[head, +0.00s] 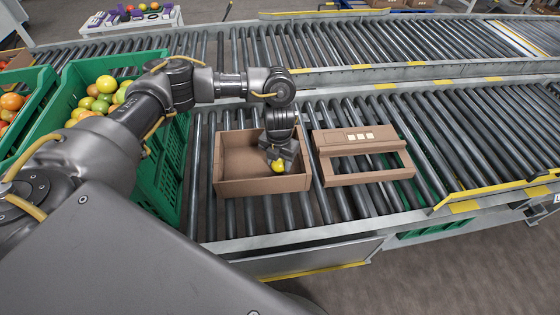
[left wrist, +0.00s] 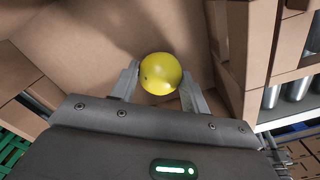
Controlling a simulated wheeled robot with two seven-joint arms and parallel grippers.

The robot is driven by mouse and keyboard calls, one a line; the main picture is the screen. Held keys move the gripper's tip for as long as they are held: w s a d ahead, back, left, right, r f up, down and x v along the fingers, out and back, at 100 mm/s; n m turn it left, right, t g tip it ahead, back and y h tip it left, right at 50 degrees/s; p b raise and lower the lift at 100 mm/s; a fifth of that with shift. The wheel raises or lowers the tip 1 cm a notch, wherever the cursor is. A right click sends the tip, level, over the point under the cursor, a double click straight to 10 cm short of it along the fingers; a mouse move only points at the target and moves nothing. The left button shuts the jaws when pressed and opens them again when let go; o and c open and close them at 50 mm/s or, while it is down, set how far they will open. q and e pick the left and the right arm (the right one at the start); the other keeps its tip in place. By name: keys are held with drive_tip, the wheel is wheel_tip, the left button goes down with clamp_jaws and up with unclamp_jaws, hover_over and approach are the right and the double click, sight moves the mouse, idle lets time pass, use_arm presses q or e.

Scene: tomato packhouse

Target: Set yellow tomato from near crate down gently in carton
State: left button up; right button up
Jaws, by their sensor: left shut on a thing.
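The yellow tomato (head: 278,166) is between the fingers of my left gripper (head: 278,160), inside the open carton (head: 262,187) on the roller conveyor. In the left wrist view the round yellow tomato (left wrist: 160,73) sits between the two grey fingertips (left wrist: 160,88), which are shut on it. The brown carton floor (left wrist: 90,35) lies beneath it, and a carton wall (left wrist: 229,60) is close on the right. Whether the tomato touches the floor cannot be told. The near green crate (head: 172,160) at the left holds several red, orange, yellow and green tomatoes. My right gripper is not in view.
A brown cardboard frame (head: 365,177) with small pale squares lies right of the carton on the rollers (head: 430,150). Another green crate (head: 35,105) of tomatoes stands far left. A second conveyor (head: 350,45) runs behind. The rest of the carton looks empty.

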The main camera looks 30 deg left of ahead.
use_arm(q)
drive_tip(key=shift+f+b, duration=0.4)
drive_tip(key=shift+f, duration=0.2)
idle(0.4)
drive_tip(key=o, duration=0.8)
drive_tip(key=shift+c, duration=0.3)
drive_tip(key=shift+c, duration=1.2)
